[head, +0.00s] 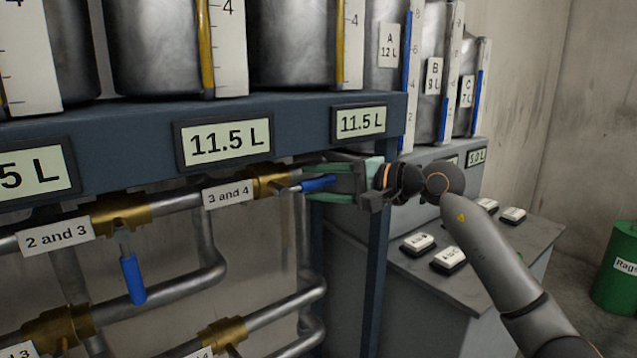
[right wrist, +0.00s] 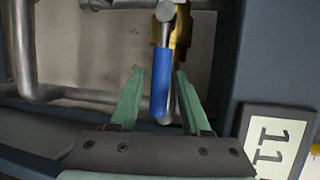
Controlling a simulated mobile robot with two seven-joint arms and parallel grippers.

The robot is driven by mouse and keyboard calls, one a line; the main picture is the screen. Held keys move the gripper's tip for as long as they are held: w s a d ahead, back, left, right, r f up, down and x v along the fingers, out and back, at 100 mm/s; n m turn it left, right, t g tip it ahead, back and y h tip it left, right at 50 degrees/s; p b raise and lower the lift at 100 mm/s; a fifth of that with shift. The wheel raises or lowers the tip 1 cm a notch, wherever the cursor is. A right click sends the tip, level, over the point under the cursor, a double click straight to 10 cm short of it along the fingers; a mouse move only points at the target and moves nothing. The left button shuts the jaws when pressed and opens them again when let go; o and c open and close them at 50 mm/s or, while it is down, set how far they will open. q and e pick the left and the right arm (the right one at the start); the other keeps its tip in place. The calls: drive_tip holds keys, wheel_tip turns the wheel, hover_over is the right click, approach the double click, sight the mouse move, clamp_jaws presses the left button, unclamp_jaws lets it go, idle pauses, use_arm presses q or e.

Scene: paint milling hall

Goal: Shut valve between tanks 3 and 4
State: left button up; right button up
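The valve labelled "3 and 4" (head: 229,193) has a brass body (head: 272,180) on the upper pipe. Its blue-sleeved lever (head: 318,184) points right, roughly in line with the pipe. My right gripper (head: 312,180) reaches in from the right, with one green finger above the lever and one below. In the right wrist view, the blue lever (right wrist: 161,82) stands between the two spread fingers of the gripper (right wrist: 160,76), closer to the right finger, with a visible gap on the left. My left gripper is not in view.
The "2 and 3" valve's blue lever (head: 133,279) hangs down across its pipe. A blue-grey beam (head: 300,118) with volume displays runs above, and a frame post (head: 376,270) stands behind my right gripper. Lower pipes (head: 285,303) run below. A grey cabinet (head: 440,290) stands right.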

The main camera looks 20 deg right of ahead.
clamp_jaws()
idle(1.1)
